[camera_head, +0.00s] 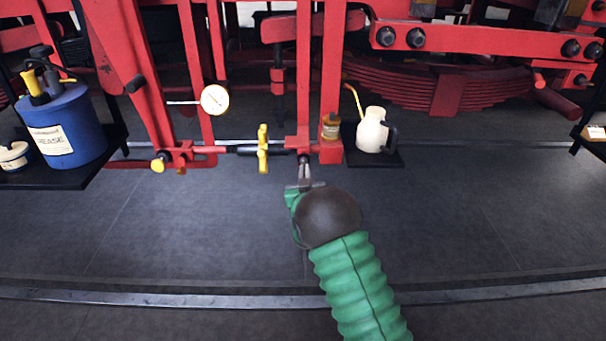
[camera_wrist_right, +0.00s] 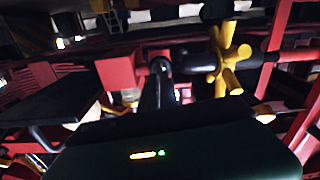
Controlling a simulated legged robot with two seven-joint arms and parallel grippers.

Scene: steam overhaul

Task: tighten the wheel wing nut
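The yellow wing nut (camera_head: 262,148) has several lobes and sits on a dark horizontal rod between red frame parts. It also shows at the upper right of the right wrist view (camera_wrist_right: 229,58). My right gripper (camera_head: 304,166) points up at the lower end of a red upright, to the right of the wing nut and apart from it. Its fingertips are at or close to a small dark knob there. The fingers look close together, but whether they hold anything is unclear. My left gripper is not in view.
A blue grease tub (camera_head: 68,125) stands on a dark shelf at left. A cream oil can (camera_head: 371,131) and an amber jar (camera_head: 331,127) stand to the right of the gripper. A round gauge (camera_head: 214,99) is above left. The floor in front is clear.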

